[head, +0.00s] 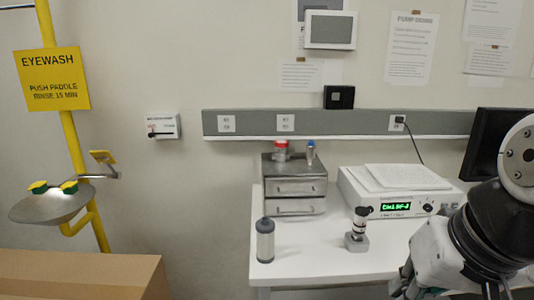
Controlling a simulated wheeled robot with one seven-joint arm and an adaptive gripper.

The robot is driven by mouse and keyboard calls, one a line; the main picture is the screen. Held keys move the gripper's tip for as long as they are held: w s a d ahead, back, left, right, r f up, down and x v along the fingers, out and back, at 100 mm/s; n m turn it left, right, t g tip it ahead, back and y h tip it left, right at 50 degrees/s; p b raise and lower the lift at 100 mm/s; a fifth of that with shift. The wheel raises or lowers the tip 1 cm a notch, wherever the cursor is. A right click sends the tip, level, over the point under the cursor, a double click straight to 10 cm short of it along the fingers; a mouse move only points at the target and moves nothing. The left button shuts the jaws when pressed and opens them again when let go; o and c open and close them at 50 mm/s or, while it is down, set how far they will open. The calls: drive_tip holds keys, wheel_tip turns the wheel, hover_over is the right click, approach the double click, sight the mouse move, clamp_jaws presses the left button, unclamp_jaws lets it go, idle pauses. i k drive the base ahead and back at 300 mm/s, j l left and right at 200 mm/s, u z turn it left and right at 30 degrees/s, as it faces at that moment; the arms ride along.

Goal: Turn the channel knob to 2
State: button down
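A white instrument (392,192) stands on the right part of the white table, with papers lying on its top. A green-lit display (395,207) on its front appears to read "Ch1" and more characters too small to be sure of. A small dark round knob (428,207) sits right of the display; its marks are too small to read. My arm comes in at the right edge and hides the area right of the instrument. My gripper (402,284) is at the lower right, in front of and below the instrument, apart from the knob. Its fingers are small and partly hidden.
A small metal drawer unit (294,187), a grey cylinder (265,241) and a small gauge fitting (358,231) stand on the table (310,255). A dark monitor (487,140) is behind my arm. A cardboard box (80,277) and yellow eyewash (50,207) are at left.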

sight(428, 208)
drive_tip(key=z, duration=0.7)
drive_tip(key=i+j+u, duration=0.6)
drive_tip(key=i+j, duration=0.05)
drive_tip(key=j, duration=0.1)
